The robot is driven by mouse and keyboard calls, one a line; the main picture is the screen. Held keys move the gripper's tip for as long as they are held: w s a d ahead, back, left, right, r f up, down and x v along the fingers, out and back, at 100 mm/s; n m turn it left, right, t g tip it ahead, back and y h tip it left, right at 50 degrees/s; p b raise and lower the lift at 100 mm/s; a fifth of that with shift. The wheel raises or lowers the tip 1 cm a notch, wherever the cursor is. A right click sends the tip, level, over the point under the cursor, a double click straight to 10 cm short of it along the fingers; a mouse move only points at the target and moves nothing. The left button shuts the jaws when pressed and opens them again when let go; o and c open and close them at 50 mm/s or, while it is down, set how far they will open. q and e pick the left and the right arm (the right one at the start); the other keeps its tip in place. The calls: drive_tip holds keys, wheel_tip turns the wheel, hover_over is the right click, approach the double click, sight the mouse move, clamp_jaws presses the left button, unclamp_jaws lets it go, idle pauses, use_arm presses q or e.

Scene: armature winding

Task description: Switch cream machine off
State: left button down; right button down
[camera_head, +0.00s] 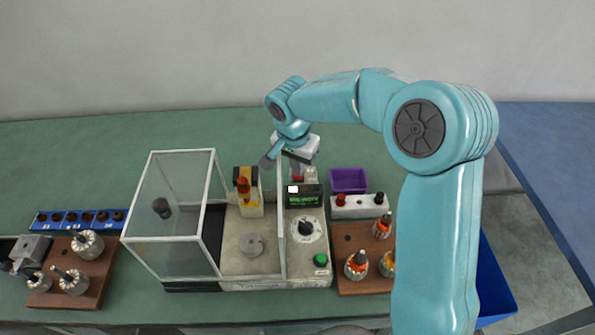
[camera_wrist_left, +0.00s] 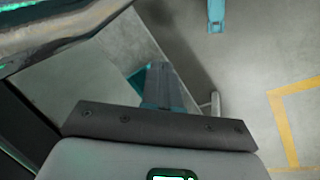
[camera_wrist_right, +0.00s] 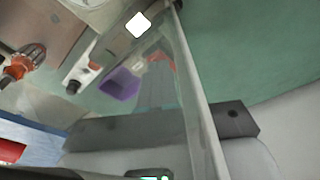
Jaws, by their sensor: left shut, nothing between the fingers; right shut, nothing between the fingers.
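The cream machine (camera_head: 259,286) stands on the green bench, with a clear, white-framed enclosure on its left side. Its right-hand panel carries a lit green display (camera_head: 304,202), a black dial (camera_head: 305,228) and a green button (camera_head: 321,260). A small red part (camera_head: 297,178) shows behind the display. My right gripper (camera_head: 297,172) is shut and empty, pointing down at this red part. In the right wrist view its fingers (camera_wrist_right: 158,66) have red close to their tips; contact cannot be told. My left gripper (camera_wrist_left: 160,68) is shut and empty above the floor, away from the machine.
A purple bin (camera_head: 348,180) and a white block with red and black posts (camera_head: 357,207) stand right of the panel. Wooden boards with armatures (camera_head: 343,250) flank the machine. A yellow device (camera_head: 248,207) stands on it. The rear bench is clear.

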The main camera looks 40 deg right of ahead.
drive_tip(key=shift+f, duration=0.15)
drive_tip(key=shift+r+p, duration=0.4)
drive_tip(key=shift+r, duration=0.3)
wheel_tip(320, 180, up, 6)
drive_tip(key=p, duration=0.3)
drive_tip(key=shift+f, duration=0.2)
